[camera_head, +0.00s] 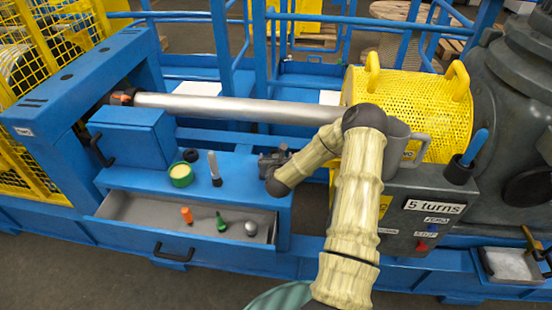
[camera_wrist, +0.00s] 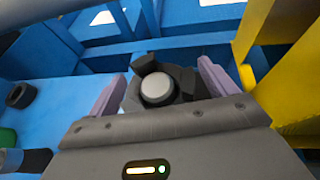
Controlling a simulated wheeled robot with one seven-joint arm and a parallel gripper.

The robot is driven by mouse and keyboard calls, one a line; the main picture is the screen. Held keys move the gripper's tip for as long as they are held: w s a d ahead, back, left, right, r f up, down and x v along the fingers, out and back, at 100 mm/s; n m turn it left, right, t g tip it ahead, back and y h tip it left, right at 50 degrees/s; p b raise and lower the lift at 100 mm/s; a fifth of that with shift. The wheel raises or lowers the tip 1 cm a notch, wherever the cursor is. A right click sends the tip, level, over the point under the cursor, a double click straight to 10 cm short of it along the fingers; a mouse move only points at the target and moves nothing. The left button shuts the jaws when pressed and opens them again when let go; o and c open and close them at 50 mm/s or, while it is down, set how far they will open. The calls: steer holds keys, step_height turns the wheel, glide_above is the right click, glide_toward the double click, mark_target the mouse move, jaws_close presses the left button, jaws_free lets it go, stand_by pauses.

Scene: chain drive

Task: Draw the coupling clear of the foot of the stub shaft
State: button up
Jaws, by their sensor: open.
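In the wrist view, the dark grey coupling (camera_wrist: 184,82) has blocky lugs around a pale round end, which looks like the foot of the stub shaft (camera_wrist: 157,88). The coupling sits around that end. My gripper (camera_wrist: 162,72) is open, with one pale purple finger on each side of the coupling. A gap shows at the right finger; whether the left finger touches I cannot tell. In the head view, my gripper (camera_head: 272,163) is at the right end of the blue bench, small and dark, and I cannot separate the coupling from it there.
A long silver shaft (camera_head: 235,108) runs behind the gripper to a yellow mesh guard (camera_head: 420,105). A green-rimmed tin (camera_head: 181,174) and an upright tool (camera_head: 214,168) stand on the bench (camera_head: 240,170). An open drawer (camera_head: 130,209) with small items juts out in front.

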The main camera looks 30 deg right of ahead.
steer(key=c, duration=1.7)
steer(key=shift+r+p, duration=3.8)
steer(key=shift+r, duration=1.85)
steer(key=shift+c, duration=0.2)
steer(key=shift+w, duration=0.1)
